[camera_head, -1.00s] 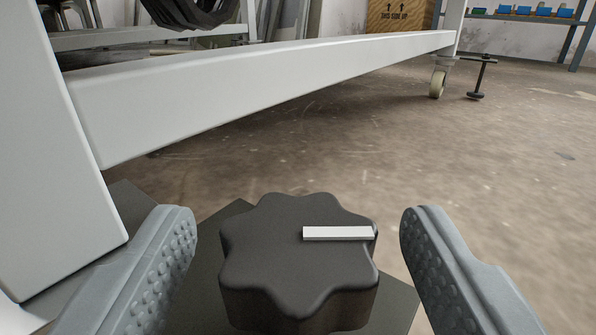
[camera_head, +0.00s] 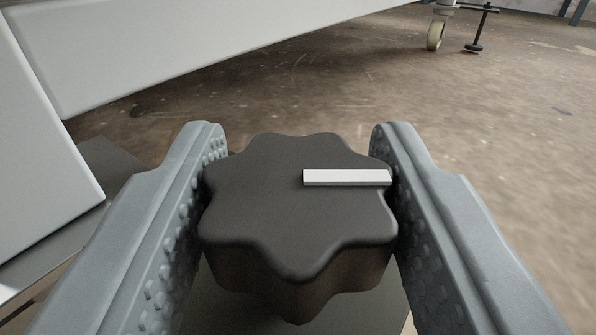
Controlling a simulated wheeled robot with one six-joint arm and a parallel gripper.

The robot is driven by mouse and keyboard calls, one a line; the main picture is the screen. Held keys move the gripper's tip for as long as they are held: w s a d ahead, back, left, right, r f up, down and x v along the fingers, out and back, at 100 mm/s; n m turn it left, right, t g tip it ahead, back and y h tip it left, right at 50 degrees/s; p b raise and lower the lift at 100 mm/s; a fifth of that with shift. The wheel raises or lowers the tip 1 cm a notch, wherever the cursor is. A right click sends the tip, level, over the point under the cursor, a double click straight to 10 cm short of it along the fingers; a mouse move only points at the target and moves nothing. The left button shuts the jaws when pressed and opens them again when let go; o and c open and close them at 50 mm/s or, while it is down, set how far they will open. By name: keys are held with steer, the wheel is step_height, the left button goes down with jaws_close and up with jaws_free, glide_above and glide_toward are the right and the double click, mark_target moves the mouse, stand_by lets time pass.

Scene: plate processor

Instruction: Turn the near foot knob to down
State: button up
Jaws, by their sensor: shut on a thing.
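The near foot knob (camera_head: 270,215) is a black, lobed knob in the middle of the camera view. A white marker bar (camera_head: 346,178) on its top points to the right. My gripper (camera_head: 298,150) is shut on the knob, with one grey, studded finger on its left side and one on its right. The knob's underside and stem are hidden.
A dark plate (camera_head: 250,312) lies under the knob. A white frame leg (camera_head: 40,170) stands at the left, and a white crossbar (camera_head: 170,45) runs from it to the upper right. A caster wheel (camera_head: 435,35) and another black foot (camera_head: 474,46) are farther back. The floor at the right is clear.

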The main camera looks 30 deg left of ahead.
steer(key=m+t+h, duration=0.2)
steer(key=m+h, duration=0.1)
steer(key=h, duration=0.1)
steer(key=shift+s+a+h, duration=0.1)
steer(key=shift+a+h, duration=0.05)
steer(key=shift+h, duration=0.15)
steer(key=shift+m+t+h, duration=0.5)
steer(key=shift+m+h, duration=1.6)
steer(key=shift+h, duration=1.3)
steer(key=o, duration=1)
steer(key=shift+c, duration=0.2)
steer(key=shift+r, duration=5)
